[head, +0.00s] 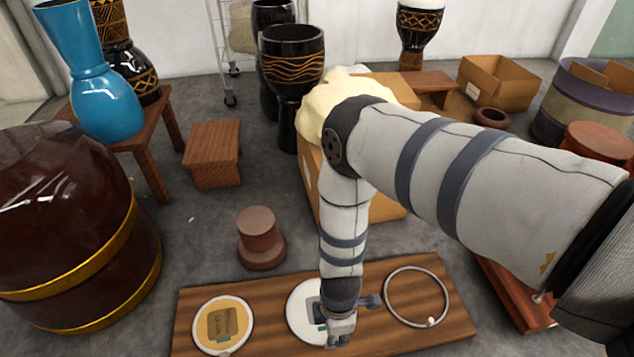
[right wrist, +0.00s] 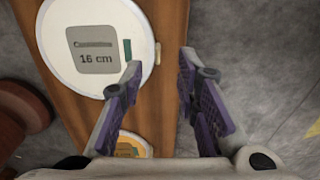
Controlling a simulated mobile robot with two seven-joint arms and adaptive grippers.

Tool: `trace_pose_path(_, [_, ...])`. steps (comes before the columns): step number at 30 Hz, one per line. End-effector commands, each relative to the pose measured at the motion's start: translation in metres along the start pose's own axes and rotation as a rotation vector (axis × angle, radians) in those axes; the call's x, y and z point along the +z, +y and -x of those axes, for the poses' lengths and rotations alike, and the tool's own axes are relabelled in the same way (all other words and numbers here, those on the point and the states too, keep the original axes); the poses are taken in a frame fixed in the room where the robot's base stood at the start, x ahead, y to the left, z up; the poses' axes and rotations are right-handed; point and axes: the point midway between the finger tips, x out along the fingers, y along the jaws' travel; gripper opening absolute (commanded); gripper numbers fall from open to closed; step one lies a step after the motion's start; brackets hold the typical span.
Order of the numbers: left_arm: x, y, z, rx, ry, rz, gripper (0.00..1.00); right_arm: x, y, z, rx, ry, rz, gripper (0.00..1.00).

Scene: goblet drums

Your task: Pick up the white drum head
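The white drum head (head: 300,313) lies flat on a wooden board, in the middle of its row, partly hidden by my right arm. In the right wrist view the white drum head (right wrist: 57,40) shows a grey label reading "16 cm" and a small green mark near its rim. My right gripper (head: 341,334) is over the drum head's near right side. In the right wrist view the right gripper (right wrist: 160,64) is open and empty; one finger overlaps the drum head's rim, the other lies outside it, past the board's edge. I cannot tell whether it touches. My left gripper is not in view.
The wooden board (head: 265,303) also holds a tan drum head (head: 208,338) at left and a metal ring (head: 443,291) at right. A small reddish-brown pedestal (head: 258,238) stands behind. A large dark barrel-like drum (head: 65,230) is at left, a cardboard box (head: 312,185) behind my arm.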

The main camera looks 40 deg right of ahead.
Motion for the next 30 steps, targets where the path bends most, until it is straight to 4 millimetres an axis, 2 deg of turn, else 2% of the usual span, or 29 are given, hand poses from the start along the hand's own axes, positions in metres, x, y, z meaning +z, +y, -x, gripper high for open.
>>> trace_pose_path(1, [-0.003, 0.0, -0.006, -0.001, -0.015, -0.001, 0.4, 0.001, -0.001, -0.017, -0.005, -0.003, 0.0, 0.29])
trace_pose_path(5, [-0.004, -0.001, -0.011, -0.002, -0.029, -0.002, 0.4, 0.0, 0.0, -0.03, -0.002, -0.001, -0.001, 0.29])
trace_pose_path(9, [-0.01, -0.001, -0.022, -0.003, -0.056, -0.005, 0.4, 0.0, 0.001, -0.059, -0.004, -0.003, -0.003, 0.29])
trace_pose_path(13, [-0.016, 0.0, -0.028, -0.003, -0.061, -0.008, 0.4, -0.001, 0.002, -0.077, -0.002, -0.002, -0.001, 0.29])
trace_pose_path(20, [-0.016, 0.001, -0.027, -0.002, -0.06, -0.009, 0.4, -0.002, 0.003, -0.078, 0.001, 0.0, -0.001, 0.29])
trace_pose_path(21, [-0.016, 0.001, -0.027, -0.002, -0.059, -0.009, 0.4, -0.002, 0.003, -0.078, 0.001, 0.0, -0.001, 0.27])
trace_pose_path(24, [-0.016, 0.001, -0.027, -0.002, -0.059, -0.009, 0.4, -0.002, 0.003, -0.078, 0.001, 0.0, -0.001, 0.04])
trace_pose_path(25, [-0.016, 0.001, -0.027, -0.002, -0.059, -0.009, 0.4, -0.002, 0.003, -0.078, 0.001, 0.0, -0.001, 0.0])
trace_pose_path(30, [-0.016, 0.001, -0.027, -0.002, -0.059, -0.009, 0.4, -0.002, 0.003, -0.078, 0.001, 0.0, 0.0, 0.0])
